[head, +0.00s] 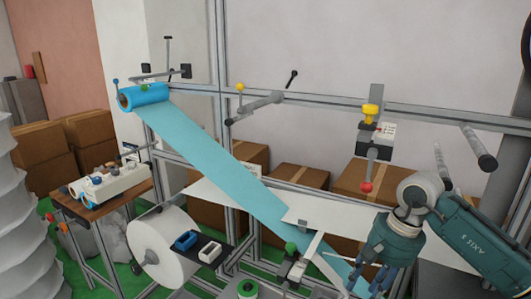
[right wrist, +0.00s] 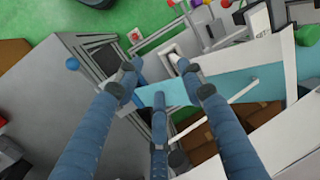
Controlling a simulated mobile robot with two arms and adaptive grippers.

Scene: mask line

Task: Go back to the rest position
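My right gripper (head: 372,286) hangs at the lower right of the head view, over the lower end of the blue sheet (head: 205,142). In the right wrist view its three blue fingers (right wrist: 158,88) are spread apart with nothing clearly held between them. The blue sheet also passes behind the fingers in that view (right wrist: 230,85); I cannot tell whether they touch it. My left gripper is in neither view.
The blue roll (head: 148,95) sits on the metal frame at upper left. A large white roll (head: 160,250) stands lower left, near a wooden table (head: 105,195). Grey rods (head: 478,147) and a red-knobbed device (head: 374,150) jut out near my right arm. Cardboard boxes (head: 298,178) stand behind.

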